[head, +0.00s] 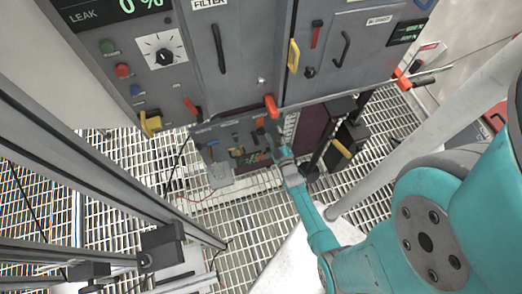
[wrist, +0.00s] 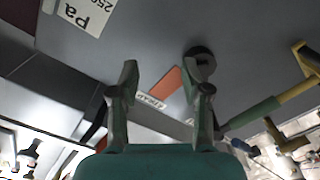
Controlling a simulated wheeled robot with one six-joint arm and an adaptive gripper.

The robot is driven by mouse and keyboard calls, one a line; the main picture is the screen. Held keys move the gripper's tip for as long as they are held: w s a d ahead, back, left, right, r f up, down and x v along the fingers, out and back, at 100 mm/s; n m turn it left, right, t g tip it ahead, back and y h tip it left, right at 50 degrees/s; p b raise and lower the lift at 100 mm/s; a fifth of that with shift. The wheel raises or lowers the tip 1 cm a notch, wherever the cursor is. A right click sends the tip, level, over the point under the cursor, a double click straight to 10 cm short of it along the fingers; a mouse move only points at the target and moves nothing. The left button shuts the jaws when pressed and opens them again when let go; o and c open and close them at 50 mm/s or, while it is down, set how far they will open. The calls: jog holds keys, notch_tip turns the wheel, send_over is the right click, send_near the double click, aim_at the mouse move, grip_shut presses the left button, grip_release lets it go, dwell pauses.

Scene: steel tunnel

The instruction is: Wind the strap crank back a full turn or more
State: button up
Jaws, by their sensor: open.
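My gripper (wrist: 163,90) is open, with one finger on each side of the wrist view and nothing held between them. Beyond the fingers, a flat orange arm (wrist: 167,84) lies against the grey panel, beside a small white label that seems to read STRAP (wrist: 154,101). A dark round hub (wrist: 199,54) sits at the upper right of this arm, partly covered by the right finger; this looks like the strap crank. Whether the finger touches it I cannot tell. In the head view my gripper (head: 272,135) is just below an orange piece (head: 271,106) at the cabinet's lower edge.
A low tool panel (head: 215,155) hangs behind my gripper. In the wrist view a green and yellow handle (wrist: 262,108) stands close to the right finger. A black box with a yellow handle (head: 341,148) is right of the gripper. Grated floor (head: 250,235) lies below.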

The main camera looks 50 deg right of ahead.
jog(key=w+a+f+m, duration=0.2)
jog(key=f+m, duration=0.2)
jog(key=m, duration=0.9)
jog(key=w+a+f+m, duration=0.1)
jog(key=a+f+m, duration=0.2)
jog(key=m, duration=1)
notch_tip(320, 180, up, 5)
jog(key=w+a+m, duration=0.2)
jog(key=a+m, duration=0.1)
jog(key=m, duration=1.4)
jog(key=v, duration=1)
jog(key=shift+s+a+r, duration=0.15)
jog(key=shift+s+a, duration=0.05)
